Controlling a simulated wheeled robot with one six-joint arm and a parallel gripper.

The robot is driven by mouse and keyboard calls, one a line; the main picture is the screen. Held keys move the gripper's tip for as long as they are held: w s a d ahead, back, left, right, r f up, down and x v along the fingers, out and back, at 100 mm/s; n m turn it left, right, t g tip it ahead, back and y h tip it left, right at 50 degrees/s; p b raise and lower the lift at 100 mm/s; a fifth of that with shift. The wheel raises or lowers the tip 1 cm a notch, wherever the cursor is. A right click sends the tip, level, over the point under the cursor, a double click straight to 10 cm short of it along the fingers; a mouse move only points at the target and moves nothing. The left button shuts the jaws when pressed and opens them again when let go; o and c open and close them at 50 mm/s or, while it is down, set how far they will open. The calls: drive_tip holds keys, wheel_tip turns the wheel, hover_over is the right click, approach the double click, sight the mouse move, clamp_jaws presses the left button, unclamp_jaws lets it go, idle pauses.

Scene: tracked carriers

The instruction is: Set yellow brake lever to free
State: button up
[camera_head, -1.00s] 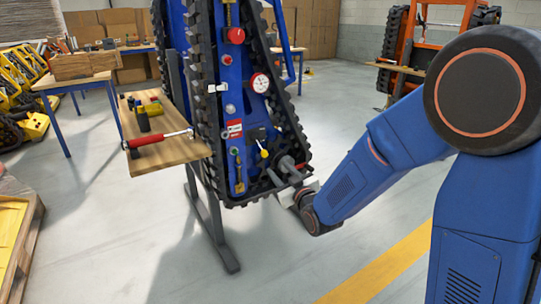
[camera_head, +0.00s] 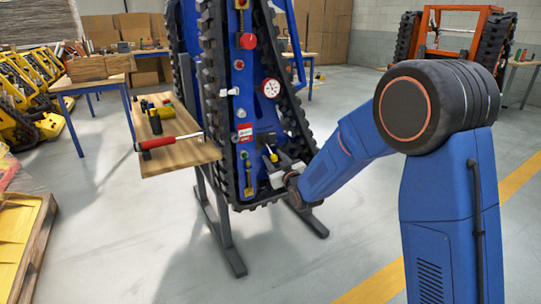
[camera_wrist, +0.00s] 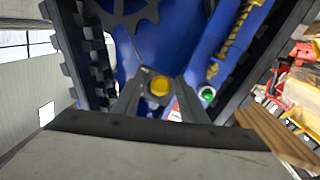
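The yellow brake lever shows as a small yellow end (camera_head: 273,157) low on the blue side of the tracked carrier (camera_head: 240,90). In the wrist view its round yellow knob (camera_wrist: 159,86) lies near the middle, between my two fingers. My gripper (camera_head: 280,168) is close in front of the lever. In the wrist view the fingers of my gripper (camera_wrist: 160,92) stand apart on either side of the knob, and I see no clear contact. The lever's shaft and base are mostly hidden, so its position is hard to tell.
Beside the lever are a green fitting (camera_wrist: 207,94) and black track (camera_head: 215,90). A gauge (camera_head: 271,88) and red knob (camera_head: 248,41) sit higher. A wooden shelf (camera_head: 180,155) with tools juts out left. Floor in front is clear.

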drive_tip(key=shift+x, duration=1.85)
clamp_jaws()
